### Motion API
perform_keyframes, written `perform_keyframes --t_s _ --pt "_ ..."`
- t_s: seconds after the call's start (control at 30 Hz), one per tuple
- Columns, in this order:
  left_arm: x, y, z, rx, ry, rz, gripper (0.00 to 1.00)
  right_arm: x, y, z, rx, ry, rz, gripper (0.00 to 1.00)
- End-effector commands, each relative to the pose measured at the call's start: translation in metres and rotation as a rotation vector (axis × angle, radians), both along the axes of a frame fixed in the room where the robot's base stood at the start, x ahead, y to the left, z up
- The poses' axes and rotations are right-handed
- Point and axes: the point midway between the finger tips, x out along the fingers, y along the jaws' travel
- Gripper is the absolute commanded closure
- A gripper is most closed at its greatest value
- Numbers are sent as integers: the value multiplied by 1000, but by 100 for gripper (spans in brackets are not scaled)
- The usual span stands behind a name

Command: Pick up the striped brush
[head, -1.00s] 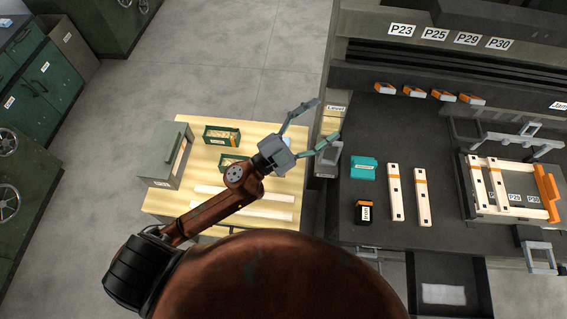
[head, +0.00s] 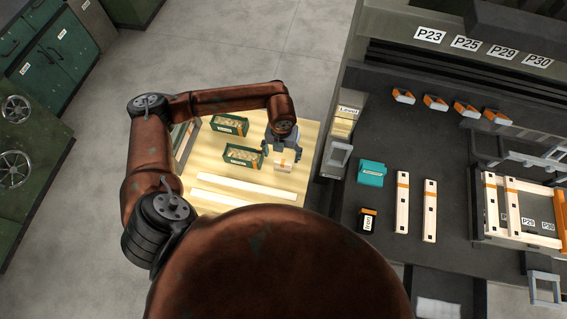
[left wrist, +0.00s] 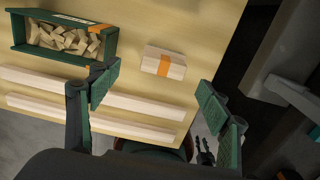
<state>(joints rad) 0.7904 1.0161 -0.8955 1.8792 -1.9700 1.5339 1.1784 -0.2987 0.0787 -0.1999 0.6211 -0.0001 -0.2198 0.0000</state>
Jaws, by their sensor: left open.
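A small pale wooden block with an orange band, the striped brush as far as I can tell, lies on the light wooden table in the left wrist view (left wrist: 163,62). No bristles show. It also shows in the head view (head: 284,162), just under my left gripper. My left gripper (head: 282,147) points down over the table's right part. In the left wrist view the left gripper (left wrist: 157,92) is open, with its fingers wide apart and nothing between them. The block is ahead of the fingertips, apart from both. My right gripper is not in view.
Green boxes of wooden pieces (head: 241,156) stand left of the block. Long pale slats (head: 245,195) lie on the near side of the wooden table (head: 210,207). A dark workbench (head: 385,145) to the right holds a teal box (head: 371,173), banded slats (head: 402,205) and a crate frame.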

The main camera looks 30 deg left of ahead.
Motion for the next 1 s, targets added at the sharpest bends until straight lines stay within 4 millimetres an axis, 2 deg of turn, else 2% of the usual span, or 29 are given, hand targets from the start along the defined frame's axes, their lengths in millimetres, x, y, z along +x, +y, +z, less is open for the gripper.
perform_keyframes --t_s 0.03,0.27,0.5,0.77,1.0 --pt "-1 -1 -8 -1 3 -1 29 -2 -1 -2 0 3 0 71" --pt "0 -3 -27 -5 4 -2 29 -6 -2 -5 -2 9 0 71" --pt "0 -3 -61 -5 4 -1 29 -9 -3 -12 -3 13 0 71" --pt "0 -3 -63 -6 2 -1 30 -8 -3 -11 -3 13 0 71" --pt "0 -3 -63 -6 2 0 46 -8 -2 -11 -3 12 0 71"
